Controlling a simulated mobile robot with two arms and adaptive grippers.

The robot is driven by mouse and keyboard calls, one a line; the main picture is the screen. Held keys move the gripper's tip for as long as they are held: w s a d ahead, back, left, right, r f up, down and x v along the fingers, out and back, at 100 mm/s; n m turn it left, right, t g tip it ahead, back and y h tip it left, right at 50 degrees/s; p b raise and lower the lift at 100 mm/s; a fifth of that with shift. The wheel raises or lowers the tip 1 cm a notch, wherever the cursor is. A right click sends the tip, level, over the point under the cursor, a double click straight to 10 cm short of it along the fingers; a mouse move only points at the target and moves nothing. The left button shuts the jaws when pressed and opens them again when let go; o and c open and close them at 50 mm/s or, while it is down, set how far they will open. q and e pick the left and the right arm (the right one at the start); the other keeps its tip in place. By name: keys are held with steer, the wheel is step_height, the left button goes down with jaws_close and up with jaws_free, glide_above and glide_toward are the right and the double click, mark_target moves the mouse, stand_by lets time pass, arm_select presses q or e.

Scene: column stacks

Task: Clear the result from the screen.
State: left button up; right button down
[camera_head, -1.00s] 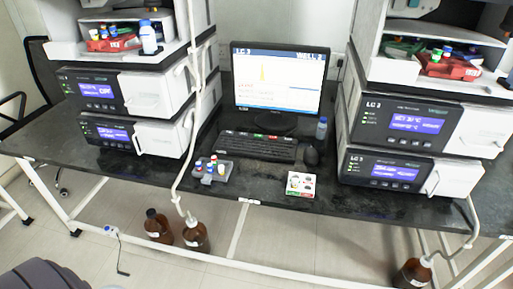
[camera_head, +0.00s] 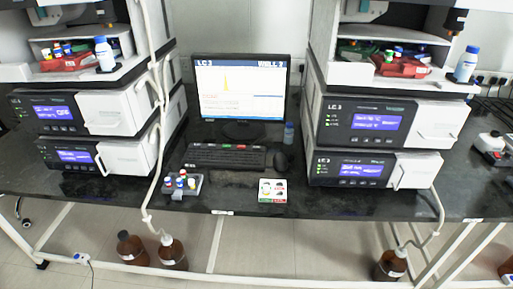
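The monitor (camera_head: 240,90) stands at the back of the black bench, between two instrument stacks. Its screen is lit and shows a blue header reading "LC 3" and "WELL" with a digit too small to be sure of, and a chart with one yellow peak. A black keyboard (camera_head: 226,156) lies in front of it, with green, red and white coloured keys along its back row. A dark mouse (camera_head: 282,161) sits right of the keyboard. A small white card or pad with coloured marks (camera_head: 272,190) lies near the bench's front edge. Neither gripper shows.
A left instrument stack (camera_head: 114,108) and a right one (camera_head: 436,122) flank the monitor. A grey rack of small vials (camera_head: 181,185) sits front left of the keyboard. A small bottle (camera_head: 289,134) stands beside the monitor. Brown bottles (camera_head: 173,254) stand on the floor below.

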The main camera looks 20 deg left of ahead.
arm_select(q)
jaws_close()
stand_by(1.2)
